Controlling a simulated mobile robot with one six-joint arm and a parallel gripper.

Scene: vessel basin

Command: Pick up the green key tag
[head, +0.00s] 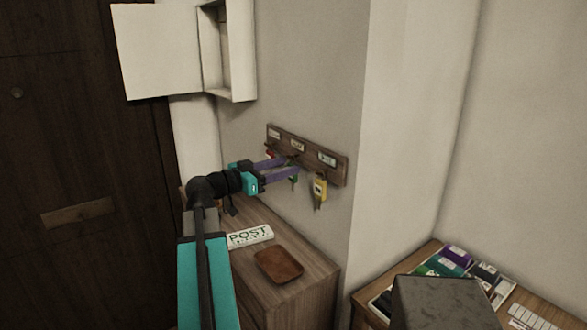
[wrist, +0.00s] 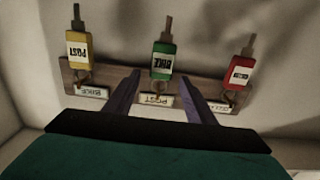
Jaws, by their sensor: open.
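The green key tag (head: 293,180) hangs on a wooden key rack (head: 338,169) on the wall, between a yellow and a red tag. In the wrist view, which shows the rack upside down, the green tag (wrist: 163,61) reads BIKE and hangs at the middle hook by the POST label. My gripper (head: 288,166) is open and reaches to the rack. In the wrist view its two purple fingers (wrist: 160,78) point at the green tag, one to each side of it. I see no contact with the tag. In the head view the fingers partly hide the tag and rack.
The yellow tag (wrist: 77,50) and red tag (wrist: 241,75) hang close on either side. An open white wall box (head: 243,50) is above left.

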